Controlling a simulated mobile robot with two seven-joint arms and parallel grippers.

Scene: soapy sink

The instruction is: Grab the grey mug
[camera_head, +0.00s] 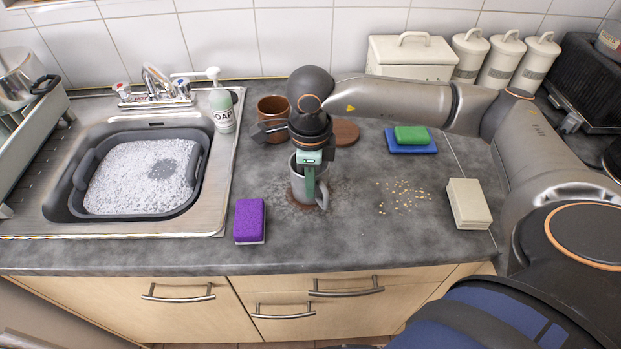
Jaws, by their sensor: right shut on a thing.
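The grey mug (301,187) stands upright on the dark countertop, in the middle of the view, with its handle to the right. My right gripper (309,182) comes down on it from above and is shut on it at the rim and wall. The gripper hides part of the mug's rim and inside. Dark stains mark the counter around the mug's base. My left gripper is not in view.
A purple sponge (249,220) lies left of the mug, near the counter's front. A brown mug (273,112) stands behind. The sink with a suds-filled basin (205,150) is at left. Crumbs (402,197) and a cream block (468,203) lie to the right.

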